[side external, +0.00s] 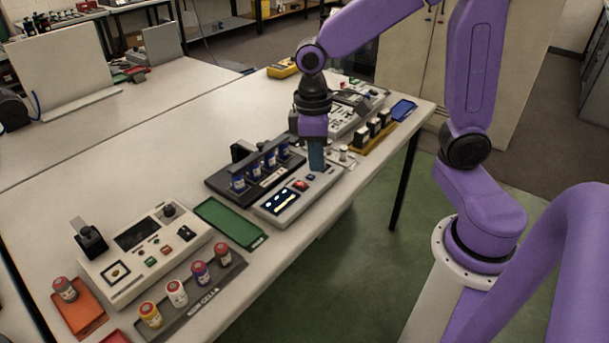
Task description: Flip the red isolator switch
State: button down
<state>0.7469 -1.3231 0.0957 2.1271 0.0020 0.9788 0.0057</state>
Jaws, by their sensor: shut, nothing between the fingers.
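My gripper (316,166) is shut and empty, pointing down at the right end of a light grey control box (268,212). A small red control (300,185) is on the top of this box, beside a dark display with yellow-white marks. It lies just left of and below my fingertips in the picture. It looks like the red isolator switch, but it is too small to tell its position. Whether my fingertips touch the box cannot be told.
A black rack (215,184) with several blue-labelled vials stands behind the box. A green tray (228,224) lies to its left, then a larger panel (115,270) and a row of capped bottles (177,293). Another panel (340,120) and a blue tray (403,110) stand to the right.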

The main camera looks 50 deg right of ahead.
jog(key=w+d+f+m, duration=0.25)
jog(key=w+d, duration=0.25)
jog(key=w, duration=0.4)
jog(key=m+g, duration=0.1)
jog(key=m, duration=0.3)
send_over(306, 184)
jog(key=w, duration=0.3)
notch_tip(306, 184, down, 3)
jog(key=shift+s+r, duration=0.1)
jog(key=f, duration=0.4)
jog(key=s+f, duration=0.1)
jog(key=f, duration=0.4)
jog(key=s+f, duration=0.1)
jog(key=f, duration=0.4)
jog(key=shift+s, duration=0.1)
jog(key=shift+s+f, duration=0.2)
jog(key=shift+f, duration=0.05)
